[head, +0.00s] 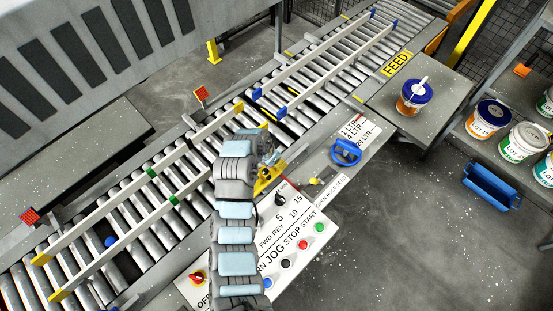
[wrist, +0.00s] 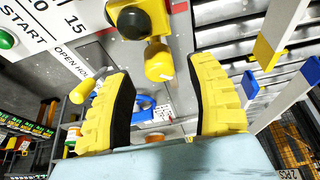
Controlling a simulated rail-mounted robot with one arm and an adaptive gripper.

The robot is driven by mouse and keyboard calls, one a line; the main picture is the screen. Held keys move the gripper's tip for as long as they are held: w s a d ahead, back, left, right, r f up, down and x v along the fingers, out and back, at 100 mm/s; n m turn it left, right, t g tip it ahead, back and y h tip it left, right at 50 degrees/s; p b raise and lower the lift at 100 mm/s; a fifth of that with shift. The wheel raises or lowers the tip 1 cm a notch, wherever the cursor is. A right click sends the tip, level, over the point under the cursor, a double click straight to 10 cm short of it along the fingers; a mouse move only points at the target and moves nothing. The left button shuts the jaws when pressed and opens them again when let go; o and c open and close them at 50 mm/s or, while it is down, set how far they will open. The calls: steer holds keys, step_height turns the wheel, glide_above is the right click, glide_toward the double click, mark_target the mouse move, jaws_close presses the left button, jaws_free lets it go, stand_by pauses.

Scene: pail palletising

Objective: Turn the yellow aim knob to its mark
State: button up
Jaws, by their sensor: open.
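The yellow aim knob (wrist: 160,62) is a short rounded cylinder on a yellow bracket with a black round part (wrist: 130,20) in the wrist view. A pale line shows on its side; I cannot make out its mark. My gripper (wrist: 159,72) is open, its yellow ribbed fingers on either side of the knob in the picture, with gaps on both sides. Contact is not visible. In the head view my gripper (head: 268,157) is over the conveyor's near edge, beside the yellow bracket (head: 268,180), and my arm and gripper hide much of it.
A control panel (head: 300,226) with buttons lies nearby. A small yellow lever (head: 316,181) and a blue handle (head: 346,152) stand along the conveyor edge. White guide rails (head: 200,145) cross the rollers. A pail (head: 414,96) stands on the feed table (head: 440,92).

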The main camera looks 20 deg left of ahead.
steer(key=shift+x, duration=1)
jaws_close()
